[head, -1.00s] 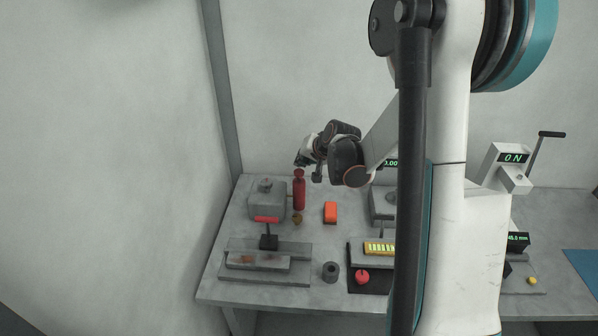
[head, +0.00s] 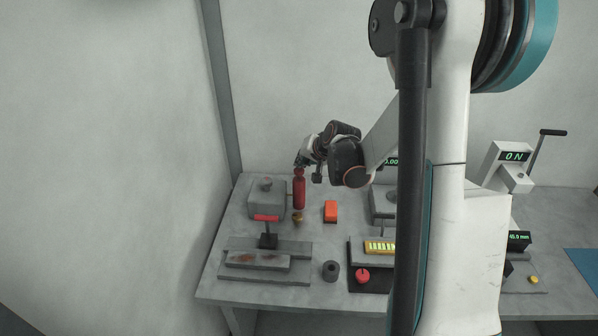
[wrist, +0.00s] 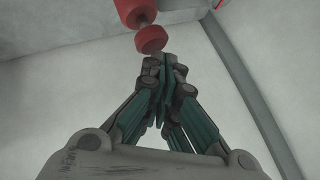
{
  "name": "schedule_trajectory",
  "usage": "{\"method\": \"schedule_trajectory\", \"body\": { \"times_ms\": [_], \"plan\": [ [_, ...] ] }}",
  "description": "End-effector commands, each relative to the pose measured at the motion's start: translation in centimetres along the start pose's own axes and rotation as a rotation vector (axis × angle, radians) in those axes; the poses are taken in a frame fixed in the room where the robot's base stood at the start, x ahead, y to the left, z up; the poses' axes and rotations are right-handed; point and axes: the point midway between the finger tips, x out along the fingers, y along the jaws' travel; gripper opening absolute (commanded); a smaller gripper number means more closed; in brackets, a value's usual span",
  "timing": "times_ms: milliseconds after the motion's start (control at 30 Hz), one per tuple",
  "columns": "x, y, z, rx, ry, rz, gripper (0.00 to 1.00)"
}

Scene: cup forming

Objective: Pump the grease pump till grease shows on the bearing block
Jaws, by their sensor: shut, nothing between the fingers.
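The red grease pump (head: 299,192) stands upright at the back left of the bench. In the wrist view its body (wrist: 134,9) and round red knob (wrist: 151,39) show with a short stem between them. My gripper (head: 299,163) is directly above the pump, fingers pointing down. In the wrist view the gripper (wrist: 166,68) is shut and empty, its fingertips at or very near the knob; I cannot tell if they touch. A small gold-brown piece (head: 298,217) sits at the pump's foot. I cannot tell which part is the bearing block or whether grease shows.
A rust-spotted plate (head: 258,263), a dark ring (head: 330,271) and a red knob (head: 362,275) lie in front. My arm hides the bench's middle right.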

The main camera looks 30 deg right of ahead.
Motion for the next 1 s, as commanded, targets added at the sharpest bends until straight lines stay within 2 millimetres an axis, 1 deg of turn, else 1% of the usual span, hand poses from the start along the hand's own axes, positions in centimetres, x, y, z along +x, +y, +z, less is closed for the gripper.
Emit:
{"method": "schedule_trajectory", "body": {
  "times_ms": [1000],
  "plan": [
    [0.52, 0.38, 0.38, 0.0, 0.0, 0.0, 0.0]
  ]
}}
